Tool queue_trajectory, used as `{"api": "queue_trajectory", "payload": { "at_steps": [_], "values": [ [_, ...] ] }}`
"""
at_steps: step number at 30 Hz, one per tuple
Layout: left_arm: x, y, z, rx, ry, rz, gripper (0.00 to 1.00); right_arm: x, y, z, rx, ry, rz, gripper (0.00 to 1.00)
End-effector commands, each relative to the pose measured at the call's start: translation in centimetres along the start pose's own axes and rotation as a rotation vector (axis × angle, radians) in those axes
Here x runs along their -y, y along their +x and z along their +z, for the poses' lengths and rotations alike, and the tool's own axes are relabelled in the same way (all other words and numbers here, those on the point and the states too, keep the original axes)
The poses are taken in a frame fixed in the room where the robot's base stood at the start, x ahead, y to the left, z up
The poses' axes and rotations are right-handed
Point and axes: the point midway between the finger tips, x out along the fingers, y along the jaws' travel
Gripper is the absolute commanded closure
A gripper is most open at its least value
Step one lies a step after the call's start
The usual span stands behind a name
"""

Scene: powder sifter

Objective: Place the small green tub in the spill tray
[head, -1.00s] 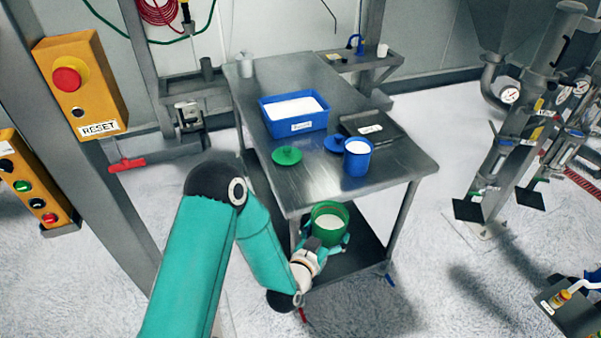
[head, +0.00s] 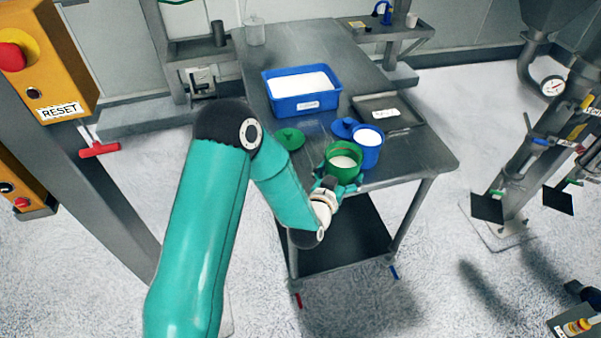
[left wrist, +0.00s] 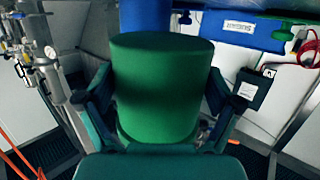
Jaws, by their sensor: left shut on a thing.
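The small green tub (head: 343,165) is upright and open, with white powder inside. My left gripper (head: 341,186) is shut on it, with a finger on each side; the left wrist view shows the tub's green wall (left wrist: 155,90) between the fingers. The tub is at the table's front edge, close to the blue tub (head: 368,155); I cannot tell whether they touch. The spill tray (head: 372,101), dark and flat with a white label, lies on the table behind the blue tub, toward the right edge. My right gripper is not in view.
A blue bin (head: 297,103) of white powder stands behind on the steel table (head: 300,50). A green lid (head: 290,138) lies left of the tub, a blue lid (head: 343,128) beside the blue tub. The tray's visible surface is clear apart from its label.

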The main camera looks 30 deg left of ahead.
Motion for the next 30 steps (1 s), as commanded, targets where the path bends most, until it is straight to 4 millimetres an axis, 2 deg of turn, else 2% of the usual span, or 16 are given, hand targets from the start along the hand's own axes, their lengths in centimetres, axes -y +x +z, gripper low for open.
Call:
{"api": "queue_trajectory", "payload": {
  "at_steps": [1, 3, 6, 10, 15, 21, 27, 30],
  "values": [
    [1.7, 1.0, -1.8, -0.022, -0.014, -0.063, 0.61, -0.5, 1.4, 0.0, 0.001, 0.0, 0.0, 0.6],
    [4.1, 1.7, -4.5, -0.028, -0.038, -0.162, 0.61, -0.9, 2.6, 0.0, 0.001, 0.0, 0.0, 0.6],
    [7.2, 1.8, -8.2, -0.026, -0.063, -0.292, 0.61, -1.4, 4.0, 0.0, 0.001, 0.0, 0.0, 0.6],
    [10.1, 0.8, -12.1, -0.023, -0.085, -0.415, 0.61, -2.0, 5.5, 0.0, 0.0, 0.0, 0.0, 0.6],
    [12.0, -0.9, -15.4, -0.016, -0.094, -0.493, 0.61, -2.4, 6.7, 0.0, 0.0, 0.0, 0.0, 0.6],
    [12.4, -1.4, -16.4, -0.009, -0.091, -0.508, 0.61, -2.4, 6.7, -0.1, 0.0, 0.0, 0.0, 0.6],
    [12.4, -1.4, -16.3, -0.009, -0.09, -0.509, 0.61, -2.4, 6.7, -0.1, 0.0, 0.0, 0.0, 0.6],
    [12.4, -1.2, -15.6, -0.007, -0.088, -0.509, 0.61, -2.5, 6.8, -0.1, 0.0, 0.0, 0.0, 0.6]
  ]
}}
